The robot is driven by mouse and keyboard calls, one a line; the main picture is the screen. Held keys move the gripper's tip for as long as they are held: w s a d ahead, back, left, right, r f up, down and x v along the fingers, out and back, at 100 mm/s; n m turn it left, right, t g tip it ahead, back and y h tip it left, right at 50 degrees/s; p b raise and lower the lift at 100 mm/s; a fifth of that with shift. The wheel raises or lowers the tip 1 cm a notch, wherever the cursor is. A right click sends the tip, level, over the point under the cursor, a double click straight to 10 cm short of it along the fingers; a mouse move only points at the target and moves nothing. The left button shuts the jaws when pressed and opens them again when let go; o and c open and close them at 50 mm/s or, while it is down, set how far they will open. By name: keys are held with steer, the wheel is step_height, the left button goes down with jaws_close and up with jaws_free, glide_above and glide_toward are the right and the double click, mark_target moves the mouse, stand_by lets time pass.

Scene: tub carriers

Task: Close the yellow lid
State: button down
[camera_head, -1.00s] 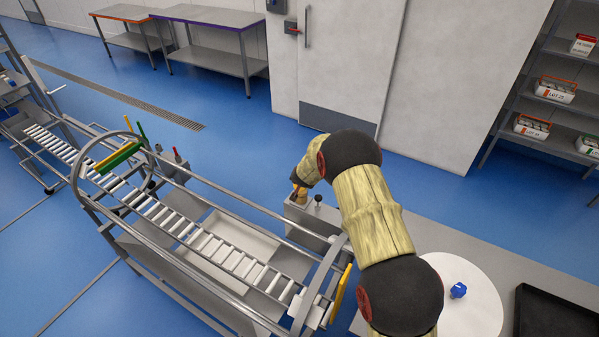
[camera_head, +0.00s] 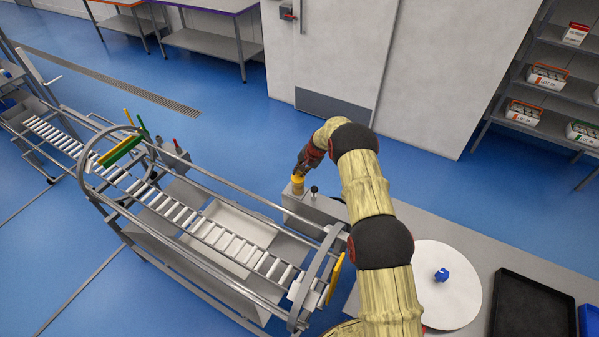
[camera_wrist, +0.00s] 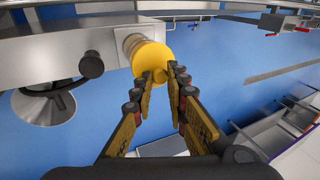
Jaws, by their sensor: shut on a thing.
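A round yellow lid (camera_head: 297,185) sits at the end of a grey box beside the roller track. In the wrist view the yellow lid (camera_wrist: 147,57) is on a short ribbed pale cylinder (camera_wrist: 130,42) that sticks out of the box. My gripper (camera_head: 303,172) comes down on it from above and hides part of it in the head view. In the wrist view my gripper's fingertips (camera_wrist: 168,75) are close together at the lid's near edge, shut on it. Their exact contact is partly hidden.
A black-knobbed lever (camera_head: 314,190) stands on the box close to my gripper. The railed roller track (camera_head: 215,235) lies to the left. A white round plate with a blue knob (camera_head: 441,275) and a black tray (camera_head: 533,312) are on the bench at right.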

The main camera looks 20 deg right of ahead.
steer(key=shift+w+d+f+g+y+b, duration=0.4)
steer(key=shift+g+y+b, duration=0.2)
steer(key=shift+b, duration=0.8)
steer(key=shift+a, duration=0.1)
steer(key=shift+b, duration=0.3)
steer(key=shift+r, duration=0.1)
steer(key=c, duration=2.1)
jaws_free()
steer(key=shift+o, duration=0.2)
steer(key=v, duration=1.1)
steer(key=shift+d+r, duration=0.3)
steer(key=shift+r, duration=0.05)
